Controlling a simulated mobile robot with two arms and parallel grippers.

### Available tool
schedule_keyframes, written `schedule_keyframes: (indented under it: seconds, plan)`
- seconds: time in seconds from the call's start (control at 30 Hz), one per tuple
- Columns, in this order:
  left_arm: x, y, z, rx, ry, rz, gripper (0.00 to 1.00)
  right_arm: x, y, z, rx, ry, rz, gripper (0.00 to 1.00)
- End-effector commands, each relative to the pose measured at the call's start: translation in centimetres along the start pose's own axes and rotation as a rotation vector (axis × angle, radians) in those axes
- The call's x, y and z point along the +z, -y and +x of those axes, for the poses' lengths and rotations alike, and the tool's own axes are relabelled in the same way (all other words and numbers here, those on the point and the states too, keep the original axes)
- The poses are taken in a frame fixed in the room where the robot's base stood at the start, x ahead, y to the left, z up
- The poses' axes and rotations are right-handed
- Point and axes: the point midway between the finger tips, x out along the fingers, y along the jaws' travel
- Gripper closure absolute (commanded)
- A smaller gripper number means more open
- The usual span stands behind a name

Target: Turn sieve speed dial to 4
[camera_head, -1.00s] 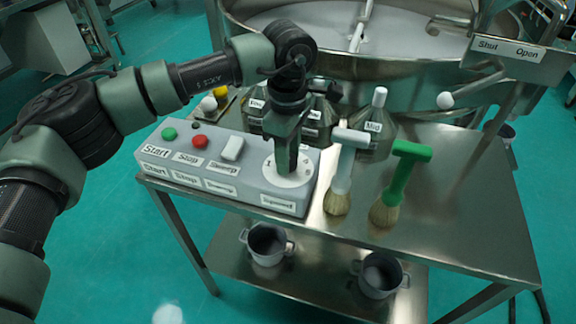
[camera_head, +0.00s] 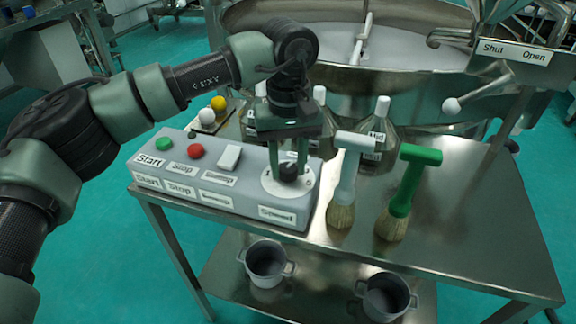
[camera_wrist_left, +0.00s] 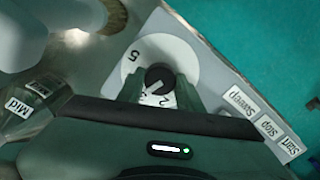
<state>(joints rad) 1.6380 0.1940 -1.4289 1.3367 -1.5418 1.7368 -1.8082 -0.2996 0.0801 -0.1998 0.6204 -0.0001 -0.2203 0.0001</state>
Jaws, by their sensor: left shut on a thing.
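The grey control box (camera_head: 222,192) stands on the steel table with its speed dial at the right end. The dial has a white numbered disc (camera_wrist_left: 186,56) and a dark round knob (camera_wrist_left: 159,77); the knob also shows in the head view (camera_head: 290,173). My left gripper (camera_head: 290,166) points down at the dial, shut on the knob with one finger on each side. In the left wrist view, the knob's pale line points down-left, near the 3. The digits 5, 3 and 2 show; the 4 is not visible. My right gripper is not in view.
Green (camera_head: 163,144) and red (camera_head: 196,152) buttons and a white switch (camera_head: 229,157) sit left of the dial. A white-handled brush (camera_head: 344,190) and a green-handled brush (camera_head: 404,200) stand close on the right. Labelled bottles (camera_head: 379,140) and the sieve (camera_head: 400,82) are behind.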

Motion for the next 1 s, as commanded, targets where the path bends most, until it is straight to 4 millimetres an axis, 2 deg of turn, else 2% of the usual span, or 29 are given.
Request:
schedule_keyframes:
  seconds: [0.2, 0.5, 1.0]
  plan:
    - [-0.04, -0.04, -0.12, 0.002, -0.002, 0.193, 1.0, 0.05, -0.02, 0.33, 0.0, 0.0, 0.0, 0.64]
    - [-0.05, -0.04, -0.17, 0.002, -0.003, 0.391, 1.0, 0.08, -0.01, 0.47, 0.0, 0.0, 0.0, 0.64]
    - [-0.06, -0.04, -0.19, 0.002, -0.003, 0.498, 1.0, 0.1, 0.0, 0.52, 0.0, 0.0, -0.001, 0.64]
